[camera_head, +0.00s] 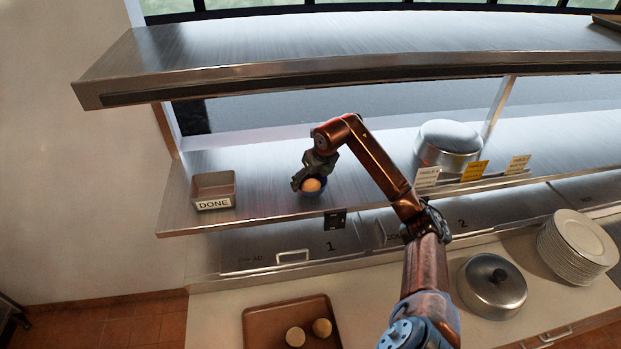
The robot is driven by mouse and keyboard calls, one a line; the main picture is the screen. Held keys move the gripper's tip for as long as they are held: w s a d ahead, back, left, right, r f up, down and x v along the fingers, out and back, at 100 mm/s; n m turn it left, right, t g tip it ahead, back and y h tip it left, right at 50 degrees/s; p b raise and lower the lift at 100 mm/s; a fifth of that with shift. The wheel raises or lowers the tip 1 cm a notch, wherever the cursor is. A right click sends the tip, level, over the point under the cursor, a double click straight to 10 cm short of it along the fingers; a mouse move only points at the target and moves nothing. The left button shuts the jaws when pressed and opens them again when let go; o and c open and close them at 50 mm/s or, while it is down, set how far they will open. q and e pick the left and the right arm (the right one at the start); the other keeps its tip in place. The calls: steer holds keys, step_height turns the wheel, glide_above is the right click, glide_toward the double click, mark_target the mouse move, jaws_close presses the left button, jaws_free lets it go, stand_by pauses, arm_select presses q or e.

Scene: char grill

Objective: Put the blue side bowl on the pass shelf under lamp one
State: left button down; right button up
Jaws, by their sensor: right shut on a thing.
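The blue side bowl (296,187) is at the left part of the pass shelf (258,200), with a round tan item (311,185) in it. My right gripper (305,178) reaches down from above and is shut on the bowl at its left side. The bowl is low over the shelf surface; I cannot tell whether its base touches. The gripper hides part of the bowl. The number 1 label shows on the front below and slightly right of the bowl. My left gripper is out of view.
A box marked DONE (213,190) stands left of the bowl. Right are a metal pot (449,138) and ticket cards (474,171). An upper shelf (330,45) overhangs. Below are a tray with buns (265,322), a domed lid (491,289) and stacked plates (580,243).

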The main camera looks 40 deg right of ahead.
steer(key=shift+f, duration=0.1)
steer(key=o, duration=1.3)
steer(key=shift+c, duration=0.2)
steer(key=shift+r, duration=0.35)
steer(key=b+v, duration=0.3)
steer(key=v, duration=0.3)
steer(key=shift+s, duration=0.15)
steer(key=shift+s+r, duration=0.2)
steer(key=shift+r, duration=0.3)
